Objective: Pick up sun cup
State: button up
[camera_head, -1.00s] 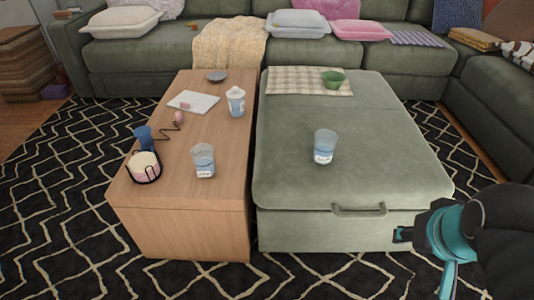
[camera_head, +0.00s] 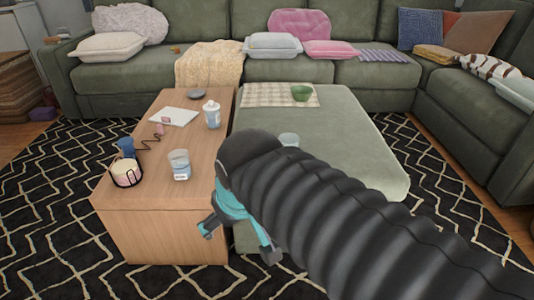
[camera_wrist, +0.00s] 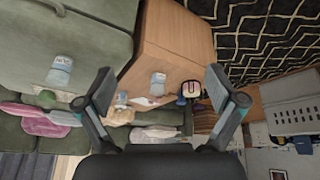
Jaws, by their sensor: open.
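A clear cup with a bluish lower part and a white label (camera_head: 179,165) stands on the wooden table (camera_head: 150,222). It also shows in the wrist view (camera_wrist: 158,84). A similar cup (camera_head: 289,140) stands on the green ottoman (camera_head: 352,130), mostly hidden behind my arm in the head view; the wrist view shows it whole (camera_wrist: 60,72). I cannot read either label well enough to tell which is the sun cup. My gripper (camera_head: 238,243) is open and empty, in front of the table and ottoman. In the wrist view its fingers (camera_wrist: 158,75) spread wide, with the table cup between them at a distance.
The sofa runs behind.

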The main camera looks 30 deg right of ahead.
jog(key=w+d+r+n+g+h, duration=0.1)
jog(key=w+d+n+g+h, duration=0.2)
jog(key=w+d, duration=0.6)
jog(key=w+d+r+n+g+h, duration=0.1)
jog(key=w+d+n+g+h, duration=0.2)
jog(key=w, duration=1)
jog(key=w+d+f+n+g+h, duration=0.1)
jog(key=w+d+f+g, duration=0.1)
jog(key=w+d+f, duration=0.2)
jog(key=w+d+f+n+g+h, duration=0.2)
jog(key=w+d+f, duration=0.2)
jog(key=w+f, duration=0.1)
jog(key=w+d+f+n+g+h, duration=0.1)
jog(key=w+d+f+n+g, duration=0.1)
jog(key=w+d+f, duration=0.3)
jog(key=shift+w+f+g+h+p, duration=0.2)
jog(key=shift+f+g+h+p, duration=0.1)
jog(key=shift+g, duration=0.1)
jog(key=shift+s+d+f, duration=0.1)
jog(key=shift+d+f, duration=0.2)
jog(key=shift+d, duration=0.15)
jog(key=x, duration=0.7)
jog(key=shift+s+d+f, duration=0.1)
jog(key=shift+s+d, duration=0.1)
jog(key=shift+d, duration=0.1)
jog(key=shift+x, duration=2.7)
jog(key=shift+w+f, duration=0.1)
jog(key=shift+w, duration=0.05)
jog(key=shift+c, duration=0.2)
